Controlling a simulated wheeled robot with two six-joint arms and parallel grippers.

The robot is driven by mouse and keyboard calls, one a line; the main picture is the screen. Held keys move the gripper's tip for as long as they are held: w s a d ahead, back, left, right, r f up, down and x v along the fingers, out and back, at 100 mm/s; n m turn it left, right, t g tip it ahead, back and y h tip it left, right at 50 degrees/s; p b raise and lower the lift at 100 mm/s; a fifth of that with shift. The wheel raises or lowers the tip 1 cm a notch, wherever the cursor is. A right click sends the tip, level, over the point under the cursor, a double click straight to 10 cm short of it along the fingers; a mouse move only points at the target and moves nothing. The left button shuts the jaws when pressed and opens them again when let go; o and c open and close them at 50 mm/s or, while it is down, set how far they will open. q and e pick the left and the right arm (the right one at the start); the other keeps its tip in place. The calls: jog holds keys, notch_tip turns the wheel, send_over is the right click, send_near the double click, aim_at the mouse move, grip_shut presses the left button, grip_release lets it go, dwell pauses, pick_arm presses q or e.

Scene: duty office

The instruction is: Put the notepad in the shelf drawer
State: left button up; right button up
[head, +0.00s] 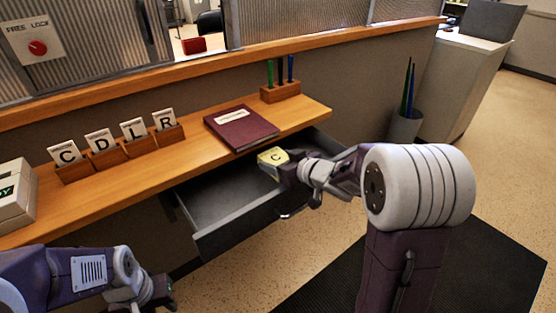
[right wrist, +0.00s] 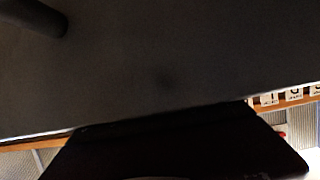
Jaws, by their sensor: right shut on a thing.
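A small yellow notepad (head: 271,157) marked C is in the jaws of my right gripper (head: 284,170) in the head view. The gripper is shut on it and holds it over the right part of the shelf drawer (head: 215,196). The drawer is pulled out below the wooden shelf, and its visible inside looks empty. I cannot tell whether the notepad touches the drawer. My left gripper (head: 152,293) is low at the left, apart from the drawer, and its jaws are not clear. The right wrist view is mostly dark, and I cannot make out the notepad there.
A bin with long sticks (head: 405,126) stands at the right, near a black floor mat (head: 490,270).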

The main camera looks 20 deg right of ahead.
jog(key=o, duration=1.6)
jog(key=shift+c, duration=0.2)
jog(key=shift+r, duration=0.1)
jog(key=shift+s+d+r+p, duration=0.15)
jog(key=shift+s+r+p, duration=0.1)
jog(key=shift+r+p, duration=0.55)
jog(key=p+v, duration=0.3)
jog(key=v, duration=0.7)
jog(key=shift+d, duration=0.1)
jog(key=shift+s+d+r, duration=0.1)
jog(key=shift+s+r, duration=0.05)
jog(key=shift+s, duration=0.5)
